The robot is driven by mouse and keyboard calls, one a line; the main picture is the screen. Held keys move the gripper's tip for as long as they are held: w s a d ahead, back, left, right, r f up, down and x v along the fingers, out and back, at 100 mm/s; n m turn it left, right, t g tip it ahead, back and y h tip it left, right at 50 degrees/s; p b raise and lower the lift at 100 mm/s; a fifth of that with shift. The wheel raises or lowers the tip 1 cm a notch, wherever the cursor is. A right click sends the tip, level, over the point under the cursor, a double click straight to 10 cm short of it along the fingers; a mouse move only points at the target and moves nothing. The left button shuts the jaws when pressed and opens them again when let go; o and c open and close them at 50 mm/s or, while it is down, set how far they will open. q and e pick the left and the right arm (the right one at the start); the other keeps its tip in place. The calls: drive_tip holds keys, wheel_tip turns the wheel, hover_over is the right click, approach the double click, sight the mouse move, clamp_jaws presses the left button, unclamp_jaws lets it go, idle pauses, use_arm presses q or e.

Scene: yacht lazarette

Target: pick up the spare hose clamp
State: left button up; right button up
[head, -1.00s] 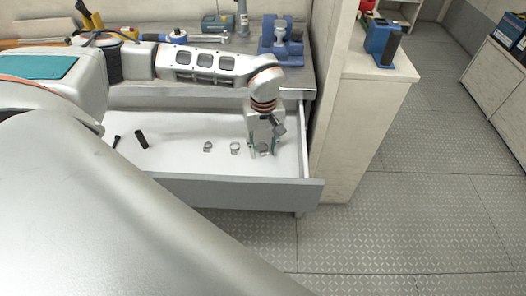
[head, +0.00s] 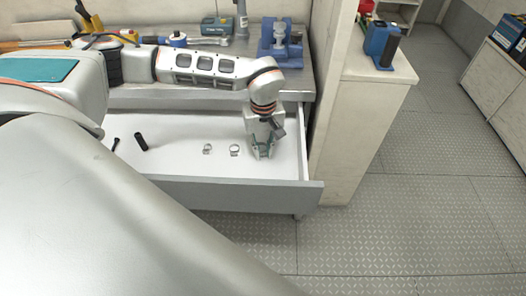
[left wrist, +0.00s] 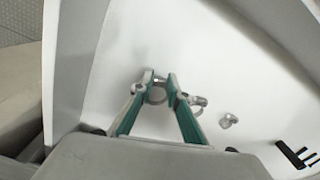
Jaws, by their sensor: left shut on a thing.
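My left gripper (head: 262,156) reaches down into the right end of the open drawer. In the left wrist view its green-edged fingers (left wrist: 161,76) are closed on a small metal hose clamp (left wrist: 157,95). The clamp's ring shows between the fingers, and they hide part of it. Two similar clamps lie apart on the white drawer floor, a middle one (head: 235,150) and a left one (head: 207,149). They also show right of the fingers in the left wrist view. I cannot tell whether the held clamp touches the floor. My right gripper is not in view.
The drawer's front wall (head: 240,193) and right side are close to the gripper. The worktop above holds tools and a blue vise (head: 282,45). A cabinet stands right of the drawer.

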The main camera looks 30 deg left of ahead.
sight(263, 154)
use_arm(q)
wheel_tip(263, 154, up, 20)
drive_tip(key=p, duration=0.2)
drive_tip(key=shift+f, duration=0.25)
